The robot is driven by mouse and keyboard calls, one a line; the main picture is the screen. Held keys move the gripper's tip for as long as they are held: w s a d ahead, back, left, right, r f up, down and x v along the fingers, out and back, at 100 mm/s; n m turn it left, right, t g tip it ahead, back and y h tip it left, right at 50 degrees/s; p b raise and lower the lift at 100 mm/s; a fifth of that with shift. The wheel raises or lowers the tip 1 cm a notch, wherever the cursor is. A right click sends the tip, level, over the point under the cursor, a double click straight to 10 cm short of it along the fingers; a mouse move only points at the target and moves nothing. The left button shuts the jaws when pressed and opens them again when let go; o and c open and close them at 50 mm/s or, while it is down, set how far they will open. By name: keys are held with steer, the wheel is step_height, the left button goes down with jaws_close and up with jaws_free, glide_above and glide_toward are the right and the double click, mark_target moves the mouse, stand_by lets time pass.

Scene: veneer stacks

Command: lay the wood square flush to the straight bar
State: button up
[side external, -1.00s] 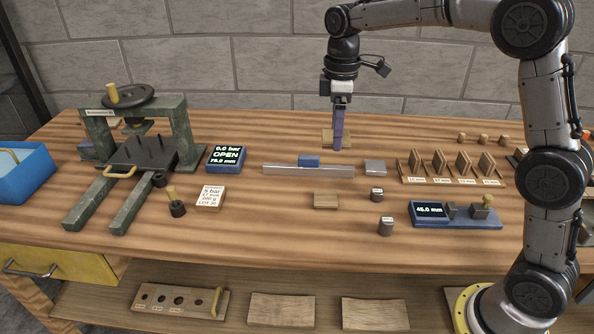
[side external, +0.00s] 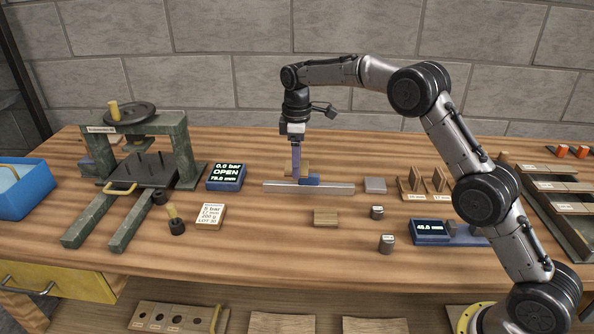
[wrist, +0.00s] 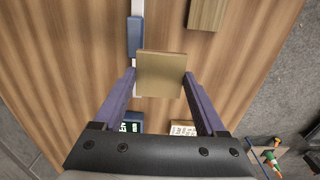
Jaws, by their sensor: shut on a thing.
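My gripper (side external: 296,177) is shut on a wood square (side external: 305,168). The wrist view shows the square (wrist: 160,75) between the two purple fingers (wrist: 159,80). The straight bar (side external: 335,188) is a long metal strip with a blue block (side external: 310,180) on it.
Another wood piece (side external: 325,217) lies in front of the bar. A grey metal block (side external: 375,185) is right of it. A press (side external: 150,165) and a display (side external: 225,176) stand left. Small weights (side external: 386,244) and a gauge (side external: 431,232) are at the right. The table behind the bar is mostly clear.

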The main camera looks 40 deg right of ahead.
steer(key=shift+f, duration=1.5)
steer(key=shift+f, duration=0.6)
steer(key=o, duration=1.3)
steer(key=shift+c, duration=0.2)
steer(key=shift+r, duration=0.1)
